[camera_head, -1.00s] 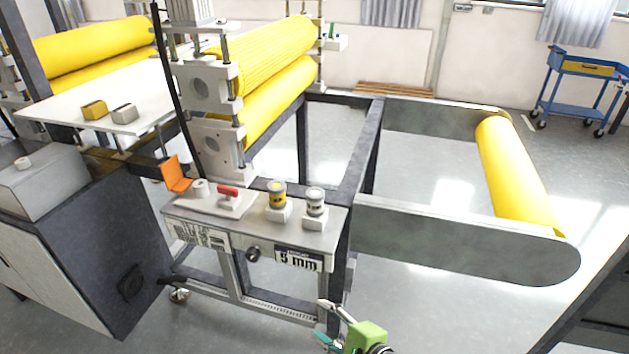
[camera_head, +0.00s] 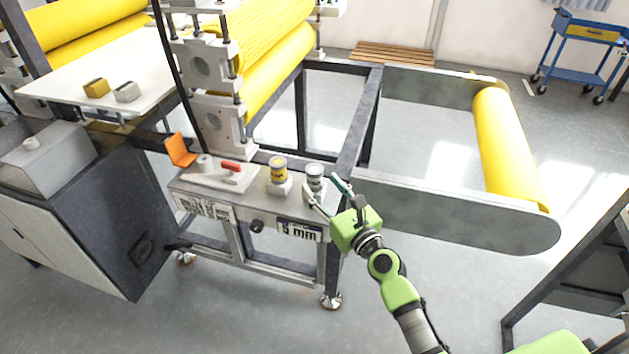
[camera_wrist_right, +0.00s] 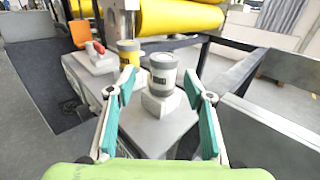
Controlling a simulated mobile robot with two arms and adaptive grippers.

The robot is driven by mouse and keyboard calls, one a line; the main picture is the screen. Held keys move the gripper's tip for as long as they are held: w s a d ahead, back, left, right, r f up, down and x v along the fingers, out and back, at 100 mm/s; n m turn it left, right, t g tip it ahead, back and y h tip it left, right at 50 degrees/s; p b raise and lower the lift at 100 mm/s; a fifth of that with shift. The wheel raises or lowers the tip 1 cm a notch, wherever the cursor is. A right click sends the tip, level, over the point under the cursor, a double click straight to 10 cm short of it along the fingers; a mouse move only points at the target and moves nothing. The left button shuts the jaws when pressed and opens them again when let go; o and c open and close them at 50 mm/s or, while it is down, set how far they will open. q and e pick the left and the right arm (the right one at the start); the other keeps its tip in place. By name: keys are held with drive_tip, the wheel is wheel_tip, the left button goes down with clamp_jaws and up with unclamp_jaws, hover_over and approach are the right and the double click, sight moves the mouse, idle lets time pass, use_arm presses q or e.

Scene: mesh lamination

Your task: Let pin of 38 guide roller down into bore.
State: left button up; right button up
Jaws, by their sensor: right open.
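A small grey roller (camera_head: 315,172) with a dark label stands upright on a white block at the right end of the machine's front shelf (camera_head: 250,205). It also shows in the right wrist view (camera_wrist_right: 163,76), above its white block (camera_wrist_right: 160,104). A similar yellow roller (camera_head: 278,169) stands on its own block to the left. I cannot read 38 on either roller, and no pin or bore shows. My right gripper (camera_head: 320,183) is open at the grey roller; in the wrist view its fingers stand apart on either side, with nothing gripped. My left gripper is not in view.
The lamination rollers (camera_head: 280,70) rise behind the shelf. A grey side plate (camera_head: 450,210) extends right. A "5 mm" sign (camera_head: 298,231) is on the shelf front.

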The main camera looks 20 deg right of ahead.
sight(318, 177)
drive_tip(key=shift+w+a+r, duration=0.1)
drive_tip(key=shift+w+a, duration=0.05)
drive_tip(key=shift+w, duration=1.35)
drive_tip(key=shift+w+a, duration=0.1)
drive_tip(key=shift+w, duration=1.35)
drive_tip(key=c, duration=1.3)
